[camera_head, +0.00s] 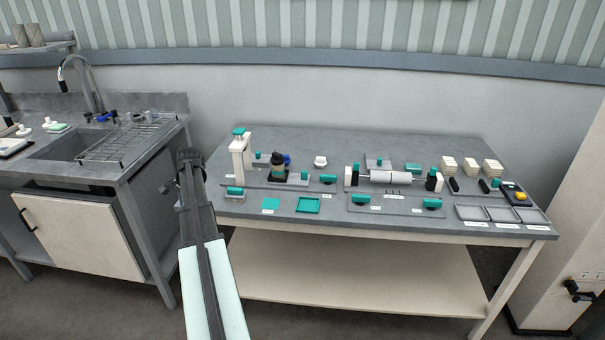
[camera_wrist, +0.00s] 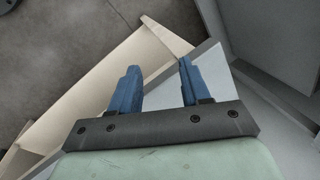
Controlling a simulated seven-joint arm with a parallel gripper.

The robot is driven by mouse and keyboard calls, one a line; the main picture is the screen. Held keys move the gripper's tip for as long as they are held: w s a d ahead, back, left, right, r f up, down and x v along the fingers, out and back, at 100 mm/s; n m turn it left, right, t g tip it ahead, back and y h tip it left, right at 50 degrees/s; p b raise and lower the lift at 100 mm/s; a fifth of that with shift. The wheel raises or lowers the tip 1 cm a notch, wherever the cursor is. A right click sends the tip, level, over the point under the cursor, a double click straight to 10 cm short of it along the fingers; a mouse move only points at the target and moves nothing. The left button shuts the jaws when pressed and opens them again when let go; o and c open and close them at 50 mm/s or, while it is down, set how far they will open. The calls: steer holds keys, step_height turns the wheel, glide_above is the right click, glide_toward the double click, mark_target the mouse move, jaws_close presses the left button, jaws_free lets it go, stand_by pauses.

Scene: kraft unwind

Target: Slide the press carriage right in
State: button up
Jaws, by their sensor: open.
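A white upright stand with a teal top (camera_head: 240,155), which looks like the press, stands at the left of the grey worktable. I cannot tell for certain which piece is the press carriage. My gripper (camera_head: 190,160) is left of the table, apart from all these things. In the wrist view its two blue fingers (camera_wrist: 157,72) are spread with nothing between them.
A sink unit (camera_head: 90,215) stands at the left. A gap separates it from the table.

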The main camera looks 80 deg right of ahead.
steer(key=s+d+r+m+h, duration=0.2)
steer(key=s+d+r+m, duration=0.3)
steer(key=s+d+r, duration=1)
steer(key=m+g+y, duration=0.3)
steer(key=m, duration=0.5)
glide_above(304, 171)
step_height(304, 171, down, 2)
step_height(304, 171, down, 13)
steer(key=shift+a+f, duration=0.1)
steer(key=shift+f, duration=0.05)
steer(key=shift+c, duration=0.4)
jaws_close()
